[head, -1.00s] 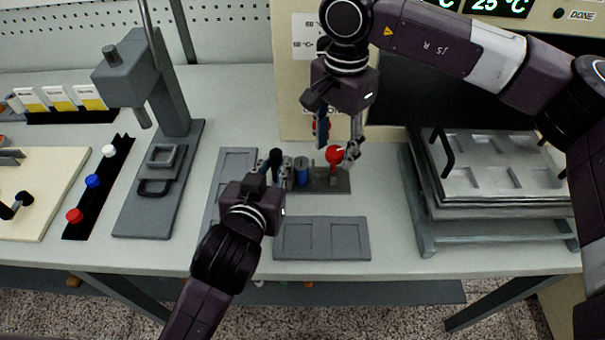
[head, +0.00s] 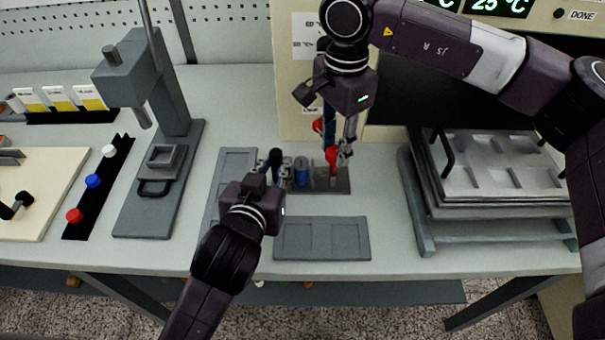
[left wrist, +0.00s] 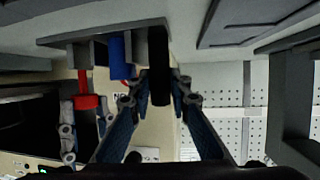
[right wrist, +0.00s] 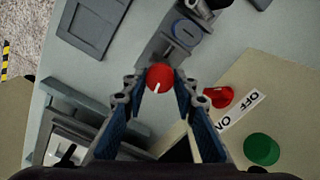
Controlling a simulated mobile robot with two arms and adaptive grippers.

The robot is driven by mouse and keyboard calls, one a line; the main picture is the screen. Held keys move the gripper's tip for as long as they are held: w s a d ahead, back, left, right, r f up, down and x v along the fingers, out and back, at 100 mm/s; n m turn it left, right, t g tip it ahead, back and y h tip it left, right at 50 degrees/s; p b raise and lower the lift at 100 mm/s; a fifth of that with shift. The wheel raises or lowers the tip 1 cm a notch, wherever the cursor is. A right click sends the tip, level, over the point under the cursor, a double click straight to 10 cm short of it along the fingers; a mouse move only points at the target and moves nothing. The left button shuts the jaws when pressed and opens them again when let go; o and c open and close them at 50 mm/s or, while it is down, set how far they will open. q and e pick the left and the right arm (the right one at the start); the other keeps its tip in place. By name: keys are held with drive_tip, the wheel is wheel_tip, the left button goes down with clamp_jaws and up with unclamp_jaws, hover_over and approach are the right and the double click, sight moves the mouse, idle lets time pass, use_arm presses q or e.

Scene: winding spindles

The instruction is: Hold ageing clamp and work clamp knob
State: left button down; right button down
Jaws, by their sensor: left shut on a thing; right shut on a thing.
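The ageing clamp (head: 341,184) is a dark grey block on the table with a blue cylinder (head: 301,172), a black upright handle (head: 275,158) at its left end and a red knob (head: 332,154) at its right. My left gripper (head: 275,173) is shut on the black handle, which stands between the fingers in the left wrist view (left wrist: 159,70). My right gripper (head: 340,154) comes from above and is shut on the red knob. In the right wrist view the round knob (right wrist: 159,77) sits between the fingertips, its white mark pointing toward the lower left.
A red switch (right wrist: 217,97) and a green button (right wrist: 262,149) are on the beige machine close to my right gripper. A grey two-pocket tray (head: 321,239) lies in front of the clamp. A metal plate stack (head: 495,200) stands right, a grey press (head: 160,190) left.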

drive_tip(key=m, duration=0.4)
drive_tip(key=shift+m, duration=0.4)
drive_tip(key=m, duration=0.5)
drive_tip(key=c, duration=1.5)
unclamp_jaws()
drive_tip(key=shift+c, duration=0.2)
